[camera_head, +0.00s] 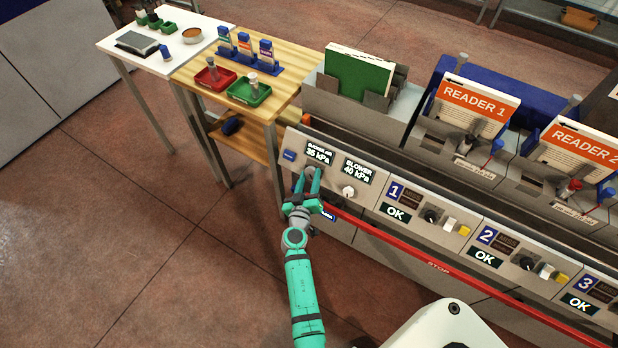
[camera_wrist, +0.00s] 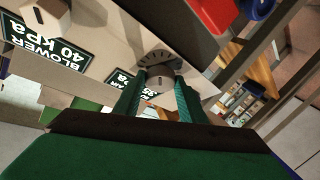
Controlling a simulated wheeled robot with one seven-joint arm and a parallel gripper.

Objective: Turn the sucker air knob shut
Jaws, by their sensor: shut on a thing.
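The sucker air knob (camera_wrist: 158,82) is a small grey round knob on the sloped front panel, below a display (camera_head: 319,153) reading 35 kPa. My gripper (camera_head: 309,176) reaches the panel from below, and its two green fingers stand on either side of the knob. In the wrist view my gripper (camera_wrist: 158,88) is shut on the knob, with dark scale marks around it on the panel. In the head view the fingers hide most of the knob.
Right of it are the white blower knob (camera_head: 348,192) and a blower display (camera_head: 357,171) reading 40 kPa. A blue button (camera_head: 289,155) is to the left. A red stop bar (camera_head: 437,266) runs along the panel's front. A wooden table (camera_head: 190,76) stands at the left.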

